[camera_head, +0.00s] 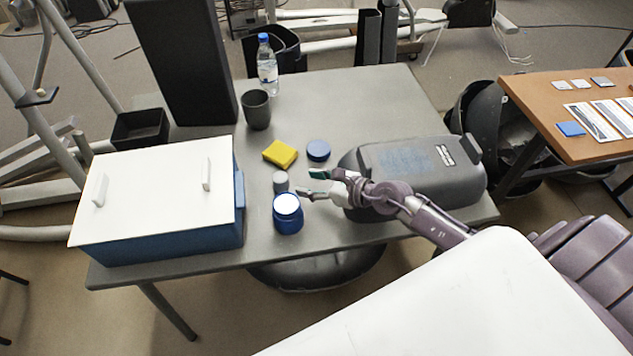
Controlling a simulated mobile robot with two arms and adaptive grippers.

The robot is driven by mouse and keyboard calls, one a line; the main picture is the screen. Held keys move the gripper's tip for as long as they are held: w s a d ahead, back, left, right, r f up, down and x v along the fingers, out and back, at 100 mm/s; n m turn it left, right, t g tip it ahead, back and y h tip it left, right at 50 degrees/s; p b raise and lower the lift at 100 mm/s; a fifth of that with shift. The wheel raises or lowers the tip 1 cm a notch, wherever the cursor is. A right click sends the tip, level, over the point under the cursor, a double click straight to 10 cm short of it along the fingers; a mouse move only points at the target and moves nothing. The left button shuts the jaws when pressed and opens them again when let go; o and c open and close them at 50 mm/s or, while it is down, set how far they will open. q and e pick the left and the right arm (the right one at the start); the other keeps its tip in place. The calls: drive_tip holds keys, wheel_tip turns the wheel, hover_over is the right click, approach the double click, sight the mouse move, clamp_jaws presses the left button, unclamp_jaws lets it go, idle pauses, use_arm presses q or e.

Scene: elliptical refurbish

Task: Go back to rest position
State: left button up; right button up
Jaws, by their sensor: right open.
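My right arm reaches in from the lower right over the grey table (205,273). My right gripper (306,183) is open, with its fingertips pointing left and nothing seen between them. Just left of and below the fingertips stands a blue jar with a white top (288,214). A small grey cylinder (280,182) stands just left of the fingertips. A blue round lid (318,150) lies behind the gripper. My left gripper is not in the picture.
A blue box with a white lid (160,195) fills the table's left. A grey case (420,178) lies right, partly behind my arm. A yellow sponge (280,154), dark cup (256,109), water bottle (267,66) and black tower (183,60) stand farther back. The back right tabletop is clear.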

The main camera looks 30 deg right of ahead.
drive_tip(key=shift+v, duration=0.85)
